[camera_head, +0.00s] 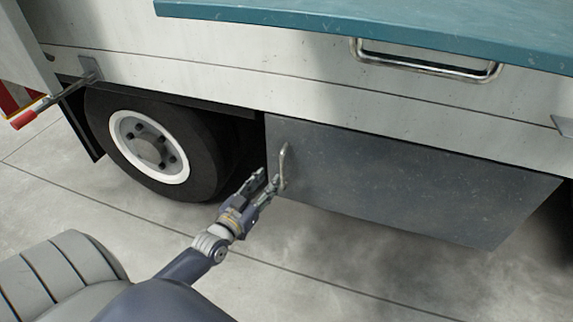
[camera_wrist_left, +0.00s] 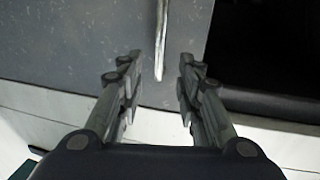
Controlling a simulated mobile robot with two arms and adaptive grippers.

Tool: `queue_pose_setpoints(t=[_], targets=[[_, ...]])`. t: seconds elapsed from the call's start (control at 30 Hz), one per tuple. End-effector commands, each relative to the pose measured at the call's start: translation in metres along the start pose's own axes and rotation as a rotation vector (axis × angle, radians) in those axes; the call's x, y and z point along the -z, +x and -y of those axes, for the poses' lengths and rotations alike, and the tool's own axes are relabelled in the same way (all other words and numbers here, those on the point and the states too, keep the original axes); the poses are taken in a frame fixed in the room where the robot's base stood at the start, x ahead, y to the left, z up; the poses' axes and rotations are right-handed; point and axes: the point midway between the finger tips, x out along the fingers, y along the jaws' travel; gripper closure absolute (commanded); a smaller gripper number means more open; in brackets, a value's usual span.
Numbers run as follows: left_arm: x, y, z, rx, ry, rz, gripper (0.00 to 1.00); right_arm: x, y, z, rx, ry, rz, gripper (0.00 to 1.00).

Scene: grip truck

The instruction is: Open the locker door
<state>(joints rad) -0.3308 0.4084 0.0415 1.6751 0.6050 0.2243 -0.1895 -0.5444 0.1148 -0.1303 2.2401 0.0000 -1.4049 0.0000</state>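The locker door (camera_head: 400,185) is a flat dark grey panel low on the truck's side, and it looks shut. Its handle (camera_head: 284,165) is a thin upright metal bar near the door's left edge. My left gripper (camera_head: 268,180) is just beside the handle's lower part, with its fingers apart. In the left wrist view the handle (camera_wrist_left: 161,40) comes down from the top, and its end lies in line with the gap between the two fingertips (camera_wrist_left: 158,88). No grasp on the handle shows. The door (camera_wrist_left: 80,50) fills the upper left of that view. My right gripper is not seen.
A truck wheel (camera_head: 148,145) stands left of the locker, with a dark gap between them. A teal ledge (camera_head: 400,30) and a horizontal metal bar handle (camera_head: 425,66) are above. The concrete floor (camera_head: 400,275) before the door is clear.

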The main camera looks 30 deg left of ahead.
Motion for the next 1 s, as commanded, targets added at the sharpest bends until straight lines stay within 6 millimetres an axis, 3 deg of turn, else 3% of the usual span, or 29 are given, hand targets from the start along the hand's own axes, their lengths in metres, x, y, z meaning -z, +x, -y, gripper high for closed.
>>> queue_pose_setpoints(t=[0.4,0.5,0.7,1.0], targets=[[-0.001,0.069,0.000,0.000,0.000,-0.002,0.67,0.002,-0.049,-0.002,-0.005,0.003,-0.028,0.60],[-0.001,0.080,0.000,0.000,-0.001,-0.001,0.67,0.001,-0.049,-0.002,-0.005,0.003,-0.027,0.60],[-0.001,0.091,0.000,-0.001,0.000,0.001,0.67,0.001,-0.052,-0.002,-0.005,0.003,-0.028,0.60],[-0.001,0.092,0.000,0.000,0.000,0.002,0.69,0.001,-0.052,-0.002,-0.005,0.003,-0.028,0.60]])
